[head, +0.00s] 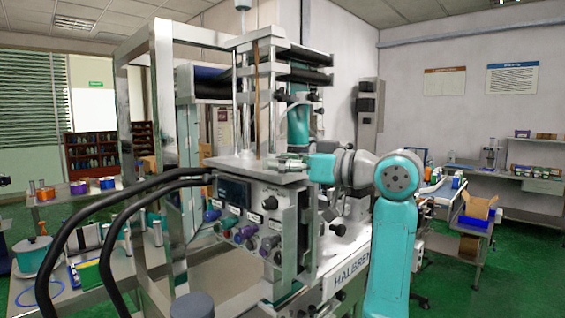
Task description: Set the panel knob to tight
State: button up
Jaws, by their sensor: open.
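The machine's control panel (242,192) faces left of centre in the head view, below a flat grey plate (258,168). A dark display (234,190) sits at its upper left. My teal and grey arm reaches from the right towards the plate's right end.
Two thick black hoses (118,190) curve across the left front into the panel's side. A metal frame (163,90) rises around the machine. A side table (75,197) with coloured spools stands at left. A box (480,206) sits on a cart at right. Green floor shows between them.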

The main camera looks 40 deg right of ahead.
grip_shut()
